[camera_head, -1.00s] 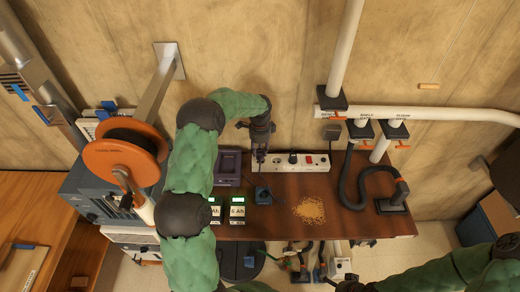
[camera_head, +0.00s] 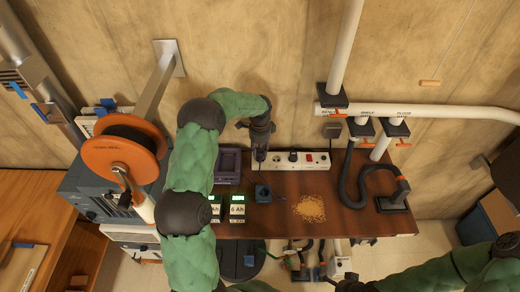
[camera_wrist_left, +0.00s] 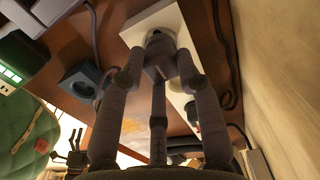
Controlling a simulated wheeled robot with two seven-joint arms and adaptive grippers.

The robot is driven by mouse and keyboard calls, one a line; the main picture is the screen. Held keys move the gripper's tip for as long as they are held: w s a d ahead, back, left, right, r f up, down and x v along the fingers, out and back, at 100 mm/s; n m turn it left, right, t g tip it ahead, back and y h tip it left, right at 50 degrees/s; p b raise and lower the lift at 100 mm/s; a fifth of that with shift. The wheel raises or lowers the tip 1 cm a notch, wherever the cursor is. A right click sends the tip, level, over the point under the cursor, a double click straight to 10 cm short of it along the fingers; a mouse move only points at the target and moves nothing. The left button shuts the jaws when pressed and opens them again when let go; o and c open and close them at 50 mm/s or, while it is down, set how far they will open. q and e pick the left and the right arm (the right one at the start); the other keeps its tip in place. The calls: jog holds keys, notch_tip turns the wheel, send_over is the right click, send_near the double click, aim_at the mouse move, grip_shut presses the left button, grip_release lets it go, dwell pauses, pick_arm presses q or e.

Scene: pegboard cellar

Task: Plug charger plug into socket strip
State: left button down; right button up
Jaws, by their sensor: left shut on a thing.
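The white socket strip (camera_head: 319,161) lies along the back of the brown bench; it also shows in the left wrist view (camera_wrist_left: 139,32). A black plug (camera_head: 293,156) sits in its middle part, beside a red switch. My left gripper (camera_head: 260,154) points down over the strip's left end. Its fingers are shut on the grey charger plug (camera_wrist_left: 158,50), which is over the strip in the left wrist view. The fingers hide the plug's lower side, so I cannot tell whether its pins are in a socket.
A blue-grey square box (camera_head: 263,192) stands in front of the strip, near a charger with green displays (camera_head: 237,198). Sawdust (camera_head: 309,208) lies mid-bench. A black hose (camera_head: 347,190) curls at the right. An orange reel (camera_head: 125,150) stands left. The wall is close behind the strip.

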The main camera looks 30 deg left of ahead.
pick_arm(q)
jog(key=shift+f+b, duration=0.45)
jog(key=shift+f, duration=0.45)
dwell(1.7)
dwell(0.4)
jog(key=c, duration=0.8)
grip_release()
jog(key=shift+r, duration=0.1)
jog(key=o, duration=0.5)
jog(key=shift+r, duration=0.1)
jog(key=shift+r+p, duration=2.15)
jog(key=shift+r, duration=1.35)
